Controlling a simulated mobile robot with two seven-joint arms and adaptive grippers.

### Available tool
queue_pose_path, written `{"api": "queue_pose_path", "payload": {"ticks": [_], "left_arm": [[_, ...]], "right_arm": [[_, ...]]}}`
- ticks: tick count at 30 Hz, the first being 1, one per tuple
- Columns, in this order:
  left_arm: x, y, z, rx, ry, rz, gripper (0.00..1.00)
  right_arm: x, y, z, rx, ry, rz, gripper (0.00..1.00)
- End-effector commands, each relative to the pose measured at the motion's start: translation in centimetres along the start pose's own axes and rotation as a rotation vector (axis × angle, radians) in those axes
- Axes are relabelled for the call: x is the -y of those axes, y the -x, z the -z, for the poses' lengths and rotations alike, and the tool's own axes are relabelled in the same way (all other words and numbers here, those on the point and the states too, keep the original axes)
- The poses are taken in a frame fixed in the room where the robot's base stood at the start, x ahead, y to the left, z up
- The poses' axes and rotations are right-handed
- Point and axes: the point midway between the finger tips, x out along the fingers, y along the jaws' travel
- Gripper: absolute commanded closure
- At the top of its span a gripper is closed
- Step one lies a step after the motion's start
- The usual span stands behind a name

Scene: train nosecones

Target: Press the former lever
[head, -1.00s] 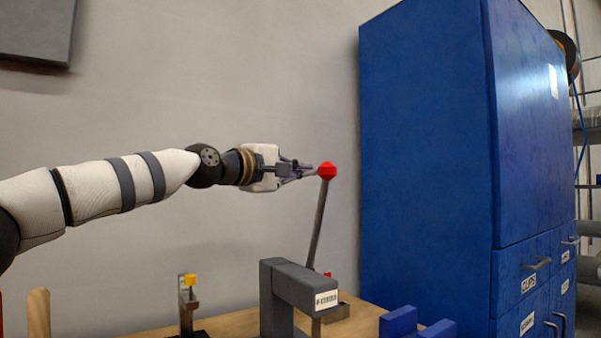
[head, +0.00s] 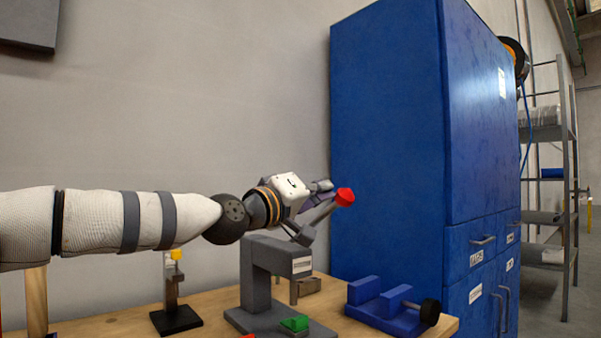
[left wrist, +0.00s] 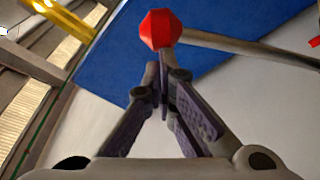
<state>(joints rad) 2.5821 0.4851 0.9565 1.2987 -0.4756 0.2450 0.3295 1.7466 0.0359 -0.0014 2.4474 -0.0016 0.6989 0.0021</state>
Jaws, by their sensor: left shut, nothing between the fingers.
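The former lever is a grey rod with a red knob (head: 345,197) at its end. In the left wrist view the closed fingertips (left wrist: 157,68) are just below the red knob (left wrist: 160,29), and the rod runs off to the right. I cannot tell if they touch. My right gripper is not in view.
A blue vise (head: 385,304) sits on the wooden bench (head: 345,326) to the right. A small stand with a yellow top (head: 176,254) is to the left. A green block (head: 295,323) lies at the former's foot. A tall blue cabinet (head: 390,130) stands behind.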

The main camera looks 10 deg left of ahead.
Motion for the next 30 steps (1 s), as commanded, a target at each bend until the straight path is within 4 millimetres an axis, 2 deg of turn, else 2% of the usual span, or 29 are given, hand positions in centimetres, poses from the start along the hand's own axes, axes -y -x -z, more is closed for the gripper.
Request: {"api": "queue_pose_path", "payload": {"ticks": [1, 3, 12, 18, 30], "left_arm": [[0.4, 0.1, -1.6, 0.013, -0.033, -0.006, 1.0], [0.6, 0.4, -2.8, 0.014, -0.087, -0.019, 1.0], [1.8, 1.3, -6.7, 0.015, -0.255, -0.059, 1.0], [2.3, 1.6, -8.0, 0.016, -0.314, -0.072, 1.0], [2.5, 1.7, -8.4, 0.016, -0.34, -0.079, 1.0]], "right_arm": [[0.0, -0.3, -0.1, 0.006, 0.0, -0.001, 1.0], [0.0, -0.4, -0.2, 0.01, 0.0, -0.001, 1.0], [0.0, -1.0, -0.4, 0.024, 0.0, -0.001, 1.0], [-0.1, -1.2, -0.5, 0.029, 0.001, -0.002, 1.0], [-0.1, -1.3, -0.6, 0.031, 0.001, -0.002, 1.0]]}}
